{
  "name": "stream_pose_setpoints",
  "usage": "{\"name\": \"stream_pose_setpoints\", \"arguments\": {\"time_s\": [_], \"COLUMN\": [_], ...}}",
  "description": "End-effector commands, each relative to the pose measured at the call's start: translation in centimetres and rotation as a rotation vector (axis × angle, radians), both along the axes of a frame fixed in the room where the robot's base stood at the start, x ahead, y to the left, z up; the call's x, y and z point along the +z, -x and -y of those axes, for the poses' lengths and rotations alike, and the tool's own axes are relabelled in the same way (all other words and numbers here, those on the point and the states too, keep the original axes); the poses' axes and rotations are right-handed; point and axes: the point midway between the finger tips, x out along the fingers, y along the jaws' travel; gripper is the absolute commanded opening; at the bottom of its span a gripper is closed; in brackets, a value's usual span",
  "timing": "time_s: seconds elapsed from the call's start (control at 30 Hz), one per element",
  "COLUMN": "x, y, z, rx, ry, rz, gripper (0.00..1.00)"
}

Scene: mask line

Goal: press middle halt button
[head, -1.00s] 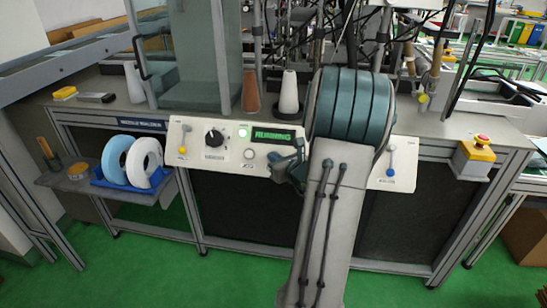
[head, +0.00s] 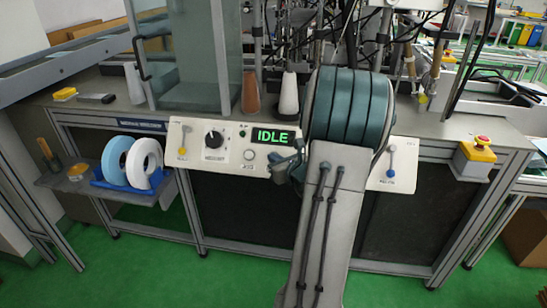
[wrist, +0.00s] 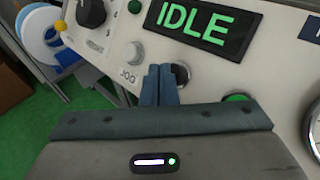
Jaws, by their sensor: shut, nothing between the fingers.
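My gripper (wrist: 158,72) is shut, its two fingers together with nothing between them. Its tips are at the white control panel (wrist: 110,38), over or against a dark round button (wrist: 182,74), which the fingers partly hide. I cannot tell whether this button is pressed in. A pale button marked JOG (wrist: 133,53) is to its left and a green button (wrist: 237,98) to its right, partly behind my gripper. The display (wrist: 198,24) above reads IDLE in green. In the head view my gripper (head: 274,160) is just below the display (head: 274,136), and the arm hides the panel to the right.
The panel also holds a black knob (head: 214,138) and levers with yellow (head: 182,150) and blue (head: 391,173) ends. A yellow box with a red button (head: 483,140) is at the right. Tape rolls (head: 145,163) sit on a left shelf. Cones stand on the bench.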

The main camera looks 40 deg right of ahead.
Motion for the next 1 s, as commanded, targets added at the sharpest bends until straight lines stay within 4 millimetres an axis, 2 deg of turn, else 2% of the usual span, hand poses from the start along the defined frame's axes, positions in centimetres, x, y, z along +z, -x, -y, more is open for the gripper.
{"name": "stream_pose_setpoints", "arguments": {"time_s": [0.43,0.8,1.0], "x": [0.5,2.9,3.6], "y": [0.3,2.0,2.7], "z": [-0.5,-2.5,-3.2], "rx": [0.001,0.001,0.002], "ry": [0.000,0.001,0.000], "rz": [0.001,0.001,0.001], "gripper": [0.00,0.00,0.00]}}
